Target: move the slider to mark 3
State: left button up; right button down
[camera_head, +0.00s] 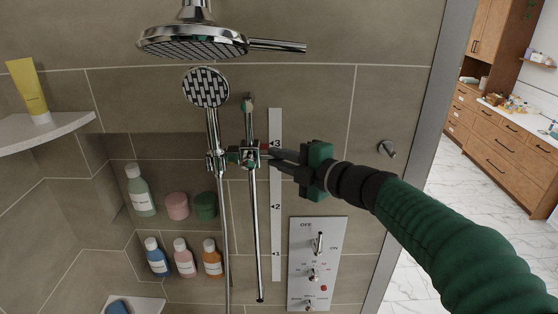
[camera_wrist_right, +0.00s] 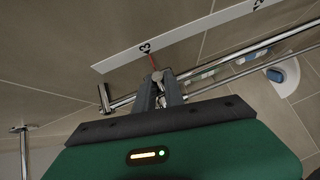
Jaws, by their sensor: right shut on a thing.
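The chrome slider (camera_head: 246,154) sits on the vertical rail (camera_head: 254,220), beside the white scale strip (camera_head: 275,190) with marks 1, 2 and 3. Its red pointer (camera_head: 264,147) is about level with mark 3, near the strip's top. In the right wrist view the red pointer (camera_wrist_right: 153,62) points toward the 3 on the strip (camera_wrist_right: 185,32). My right gripper (camera_head: 272,156) reaches in from the right and is shut on the slider. Its fingers (camera_wrist_right: 160,90) close around the slider's knob, hiding part of it. My left gripper is not in view.
A hand shower (camera_head: 206,90) hangs by the slider, under the overhead shower (camera_head: 195,42). A control panel (camera_head: 318,265) is below my right arm. Bottles and jars stand in left niches; a yellow tube (camera_head: 28,90) stands on a corner shelf (camera_head: 45,133).

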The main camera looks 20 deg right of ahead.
jog(key=shift+r, duration=0.2)
jog(key=c, duration=1.4)
grip_release()
jog(key=shift+s+f, duration=0.1)
jog(key=shift+c, duration=0.2)
jog(key=b+v, duration=0.5)
jog(key=v, duration=1.1)
jog(key=shift+s+d+b, duration=0.2)
jog(key=shift+s+b, duration=0.1)
